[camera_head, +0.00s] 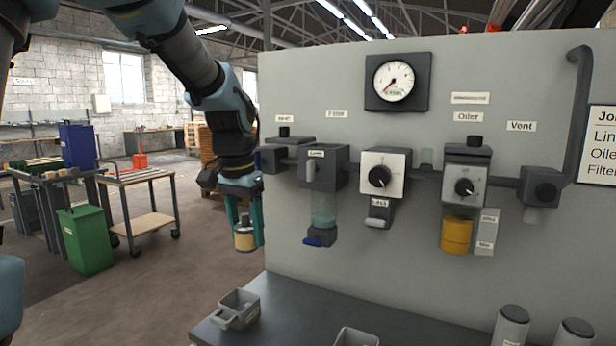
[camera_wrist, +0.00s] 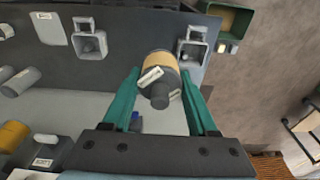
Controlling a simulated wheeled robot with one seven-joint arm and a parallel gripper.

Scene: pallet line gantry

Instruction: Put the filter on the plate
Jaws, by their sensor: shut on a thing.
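The filter is a short tan cylinder with dark grey ends (camera_head: 244,240), held between the teal fingers of my gripper (camera_head: 245,236). It also shows in the wrist view (camera_wrist: 158,66), with a white label on its side and a dark knob at its near end. My gripper (camera_wrist: 160,85) is shut on it, one finger on each side. The filter hangs in the air left of the grey panel, above the dark bench top (camera_head: 262,322).
The upright grey panel (camera_head: 430,80) carries a gauge (camera_head: 395,80), a clear bowl unit (camera_head: 323,205), a regulator (camera_head: 383,175) and an oiler with an amber bowl (camera_head: 456,235). Grey handled trays (camera_head: 240,308) and grey cylinders (camera_head: 512,325) stand on the bench.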

